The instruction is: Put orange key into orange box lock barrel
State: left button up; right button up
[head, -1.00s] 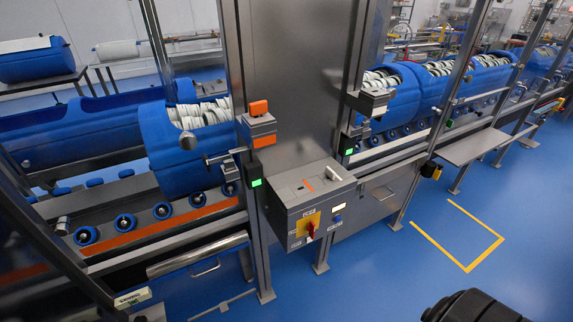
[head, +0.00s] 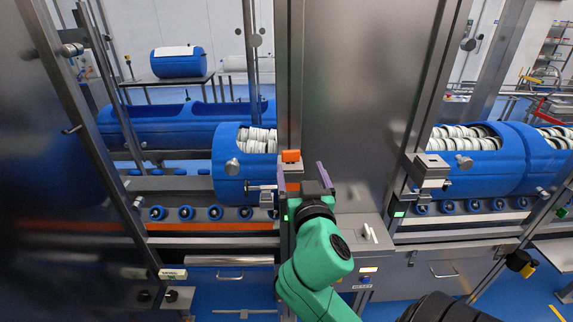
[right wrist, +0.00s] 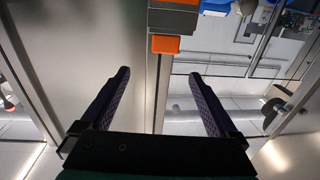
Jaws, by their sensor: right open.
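An orange key-like block (head: 290,156) sits on top of a small grey lock box (head: 293,168) on the steel post. The box is partly hidden by my right gripper. In the right wrist view, the orange block (right wrist: 165,44) adjoins the grey box (right wrist: 172,19), which has an orange band. My right gripper (head: 301,170) is open and empty in front of the box. In the right wrist view, the block is beyond the fingertips (right wrist: 159,80), between them sideways and not touched. The lock barrel's opening cannot be made out. My left gripper is not in view.
A similar grey lock box (head: 432,165) is on the post to the right. A control box (head: 352,228) with a white handle is below and right of my gripper. Blue tubs (head: 240,178) with white discs stand on roller conveyors behind the frame.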

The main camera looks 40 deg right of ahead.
aim_at(291, 151)
jog(key=w+b, duration=0.2)
jog(key=w+f+b, duration=0.1)
jog(key=shift+w+d+f, duration=0.1)
jog(key=shift+w+d, duration=0.2)
jog(key=shift+w, duration=0.05)
jog(key=w+d, duration=0.1)
jog(key=w+d+r+p, duration=0.1)
jog(key=w+d, duration=0.1)
jog(key=shift+w+d, duration=0.2)
jog(key=x, duration=0.5)
jog(key=shift+w+a+f+p, duration=0.2)
jog(key=shift+w+f+p, duration=0.05)
jog(key=shift+p, duration=0.1)
jog(key=shift+w+d+f, duration=0.1)
jog(key=shift+w, duration=0.05)
jog(key=shift+s, duration=0.25)
jog(key=c, duration=0.8)
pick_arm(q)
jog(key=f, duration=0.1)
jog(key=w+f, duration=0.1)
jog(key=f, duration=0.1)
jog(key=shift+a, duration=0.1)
pick_arm(e)
grip_shut()
